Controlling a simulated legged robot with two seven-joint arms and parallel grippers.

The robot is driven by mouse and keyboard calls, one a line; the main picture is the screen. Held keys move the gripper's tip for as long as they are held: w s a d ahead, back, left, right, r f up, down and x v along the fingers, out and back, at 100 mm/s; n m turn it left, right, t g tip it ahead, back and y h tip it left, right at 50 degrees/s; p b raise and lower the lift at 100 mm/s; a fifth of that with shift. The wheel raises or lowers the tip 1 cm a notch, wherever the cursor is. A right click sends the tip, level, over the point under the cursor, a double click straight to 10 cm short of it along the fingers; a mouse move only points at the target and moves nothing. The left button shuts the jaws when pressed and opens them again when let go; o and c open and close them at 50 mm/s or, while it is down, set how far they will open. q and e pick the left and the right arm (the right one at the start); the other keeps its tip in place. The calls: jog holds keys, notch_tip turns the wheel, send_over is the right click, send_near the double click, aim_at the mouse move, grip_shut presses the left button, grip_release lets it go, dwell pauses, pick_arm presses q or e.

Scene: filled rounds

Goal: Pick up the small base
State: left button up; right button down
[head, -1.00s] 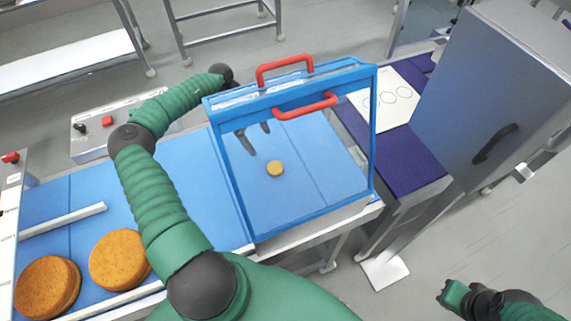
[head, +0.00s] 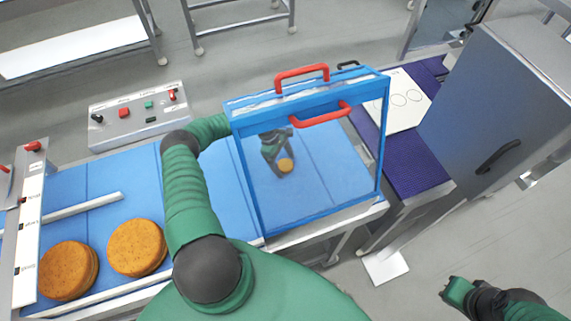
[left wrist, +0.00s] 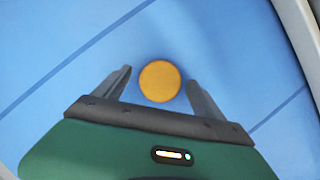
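The small base (head: 286,165) is a small round golden disc lying on the blue belt under a clear guard with a blue frame (head: 245,180). In the left wrist view the small base (left wrist: 159,81) lies between the fingertips of my left gripper (left wrist: 158,85), with blue belt showing on both sides of it. My left gripper (head: 280,165) is open and reaches in under the guard; it shows through the clear panel. My right gripper (head: 452,291) is at the lower right, away from the belt, and its fingers are too small to read.
Two larger brown round bases, one at the far left (head: 68,270) and one beside it (head: 137,247), lie on the belt. The guard has red handles (head: 302,75). A control box (head: 138,115) stands behind the belt. A grey cabinet (head: 485,110) and purple belt (head: 415,172) are at right.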

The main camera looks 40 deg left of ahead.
pick_arm(q)
jog(key=shift+a+f, duration=0.1)
jog(key=shift+a, duration=0.15)
jog(key=c, duration=0.5)
jog(key=shift+s+d, duration=0.1)
jog(key=shift+d, duration=0.05)
jog(key=c, duration=0.4)
jog(key=shift+d, duration=0.15)
